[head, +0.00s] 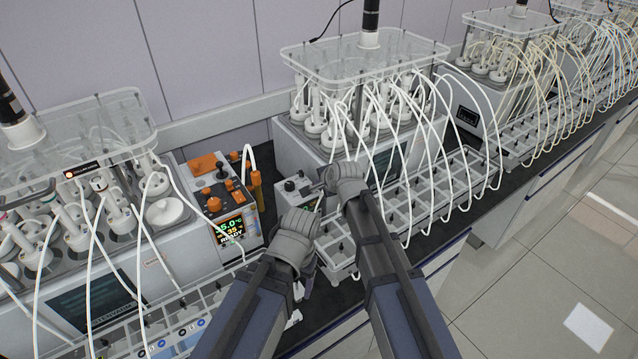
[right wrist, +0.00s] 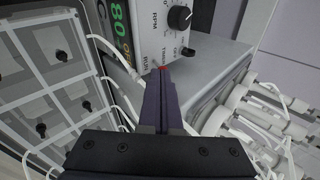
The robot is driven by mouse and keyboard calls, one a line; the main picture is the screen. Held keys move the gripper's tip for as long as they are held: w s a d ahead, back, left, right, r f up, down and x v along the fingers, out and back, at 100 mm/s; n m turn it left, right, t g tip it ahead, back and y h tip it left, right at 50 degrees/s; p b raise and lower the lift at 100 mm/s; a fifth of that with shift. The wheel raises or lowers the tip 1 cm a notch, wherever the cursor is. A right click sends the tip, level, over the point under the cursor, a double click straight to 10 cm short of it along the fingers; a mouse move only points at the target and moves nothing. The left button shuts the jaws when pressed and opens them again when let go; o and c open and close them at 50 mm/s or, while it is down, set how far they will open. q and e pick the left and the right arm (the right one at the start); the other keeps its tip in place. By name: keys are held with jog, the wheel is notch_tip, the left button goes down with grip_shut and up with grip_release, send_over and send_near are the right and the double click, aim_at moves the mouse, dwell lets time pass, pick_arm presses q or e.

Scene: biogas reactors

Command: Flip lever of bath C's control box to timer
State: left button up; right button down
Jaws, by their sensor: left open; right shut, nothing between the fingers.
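A light grey control box (head: 292,188) with a black knob stands in the gap beside the middle bath (head: 300,145). In the right wrist view its face shows a green display (right wrist: 118,22), a black knob (right wrist: 180,18) and small print that seems to read RUN and TIMER. A small red tip (right wrist: 161,68), perhaps the lever's, shows by that print, right at my right fingertips. My right gripper (right wrist: 163,78) is shut and empty, touching or very near the red tip; I cannot tell which. My left gripper (head: 308,276) is open and empty, low in front of the box.
An orange-knobbed controller (head: 226,205) with a lit display stands left of the box. A tube rack (head: 408,213) lies in front of the middle bath, with white tubes arching over it. The left bath (head: 150,262) and more baths crowd the bench.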

jog(key=w+g+p, duration=0.1)
jog(key=p, duration=0.1)
jog(key=a+r+g+h+p, duration=0.1)
jog(key=w+g+h+p, duration=0.1)
jog(key=p, duration=0.1)
jog(key=shift+w+a+r+p, duration=0.25)
jog(key=shift+w+r+p, duration=0.05)
jog(key=shift+r+p, duration=0.05)
jog(key=shift+w+a+g+h+p, duration=0.35)
jog(key=shift+w+g+h+p, duration=0.2)
jog(key=shift+g, duration=0.45)
jog(key=shift+s+d+f, duration=0.1)
jog(key=shift+s+f, duration=0.1)
jog(key=shift+s, duration=0.1)
jog(key=shift+r, duration=0.2)
jog(key=shift+r+p, duration=0.65)
jog(key=shift+p, duration=0.1)
jog(key=shift+r, duration=0.1)
